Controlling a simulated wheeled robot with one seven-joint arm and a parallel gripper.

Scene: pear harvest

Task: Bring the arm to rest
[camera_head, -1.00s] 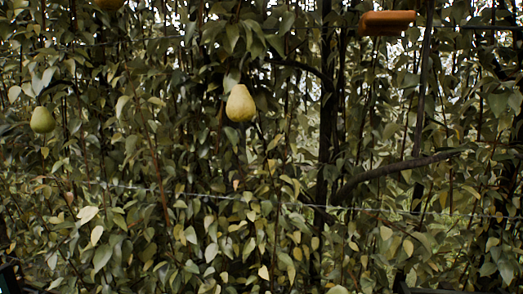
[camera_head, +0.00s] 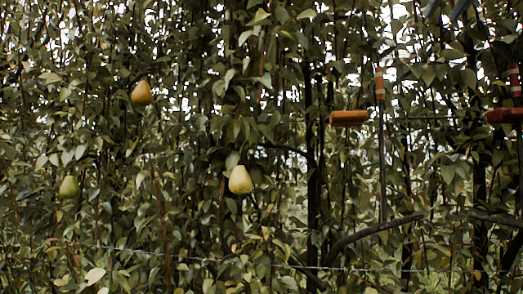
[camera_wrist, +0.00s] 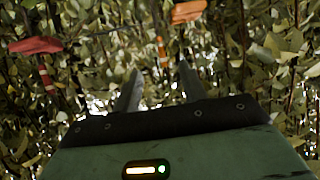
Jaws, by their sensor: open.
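In the wrist view my gripper (camera_wrist: 158,88) shows two grey fingers spread apart with nothing between them. Two grey finger-like tips, likely my gripper (camera_head: 447,9), show at the top right edge of the head view. In the head view a yellow pear (camera_head: 240,180) hangs near the middle, a yellow-brown pear (camera_head: 141,93) hangs upper left, and a green pear (camera_head: 68,187) hangs at the left. No pear is clear in the wrist view.
An orange block (camera_head: 349,117) and a red block (camera_head: 504,115) are among the foliage at the right. A banded post (camera_head: 380,85) stands beside the orange block. The wrist view also shows the orange block (camera_wrist: 188,11) and red block (camera_wrist: 36,45). Dense leaves and branches fill the background.

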